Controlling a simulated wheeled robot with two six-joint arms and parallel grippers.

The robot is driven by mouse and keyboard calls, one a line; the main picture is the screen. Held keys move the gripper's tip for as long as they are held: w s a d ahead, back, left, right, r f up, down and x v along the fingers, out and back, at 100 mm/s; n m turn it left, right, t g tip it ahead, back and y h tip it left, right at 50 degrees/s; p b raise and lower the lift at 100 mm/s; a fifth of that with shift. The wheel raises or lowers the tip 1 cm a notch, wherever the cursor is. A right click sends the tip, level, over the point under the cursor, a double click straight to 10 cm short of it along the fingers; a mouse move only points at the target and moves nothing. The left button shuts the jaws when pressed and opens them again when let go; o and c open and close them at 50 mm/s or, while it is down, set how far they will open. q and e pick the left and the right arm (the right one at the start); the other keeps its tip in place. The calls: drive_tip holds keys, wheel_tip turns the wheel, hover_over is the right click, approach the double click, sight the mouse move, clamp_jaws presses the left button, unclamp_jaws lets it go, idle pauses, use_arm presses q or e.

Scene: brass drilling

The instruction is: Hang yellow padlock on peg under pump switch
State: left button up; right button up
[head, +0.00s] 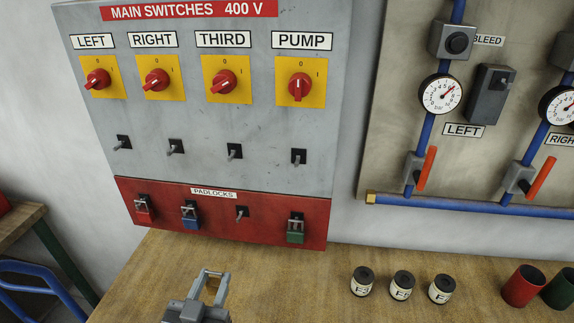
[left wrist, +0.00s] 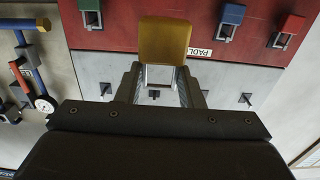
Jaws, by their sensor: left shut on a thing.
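The yellow padlock (left wrist: 165,42) is held at the fingertips of my left gripper (left wrist: 160,80). Its grey shackle shows between the fingers in the left wrist view, which is upside down. In the head view my left gripper (head: 209,284) is low at the bottom edge, in front of the panel, and no yellow padlock body can be made out there. The pump switch (head: 300,87) is red on a yellow plate. The peg under it (head: 299,157) is bare and also shows in the left wrist view (left wrist: 106,90). My right gripper is not in view.
The red padlock strip (head: 265,222) holds red (head: 144,214), blue (head: 190,217) and green (head: 295,232) padlocks, with one bare peg (head: 242,213). Three other upper pegs are bare. Small labelled cylinders (head: 402,285) stand on the wooden bench (head: 310,300). Gauges and blue pipes are at right.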

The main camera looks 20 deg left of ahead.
use_arm(q)
drive_tip(key=shift+r, duration=0.1)
idle(0.3)
drive_tip(key=w+d+r+m+h+p, duration=0.1)
drive_tip(key=w+d+r+m+h, duration=0.1)
drive_tip(key=w+d+r+h, duration=0.3)
drive_tip(key=w+d+r+m+h+p, duration=0.1)
drive_tip(key=w+d+r+m, duration=0.15)
drive_tip(key=r, duration=0.45)
drive_tip(key=w+d+r+m+h+p, duration=0.1)
drive_tip(key=w+d+r+m+h, duration=0.1)
drive_tip(key=w+d+r+h, duration=0.25)
drive_tip(key=w+a+y+b, duration=0.1)
drive_tip(key=w+a+b, duration=0.2)
drive_tip(key=w+b, duration=0.5)
drive_tip(key=shift+a+r, duration=0.15)
drive_tip(key=shift+r, duration=0.15)
idle(0.7)
drive_tip(key=shift+w+f+n, duration=0.15)
drive_tip(key=shift+f+n, duration=0.1)
idle(0.4)
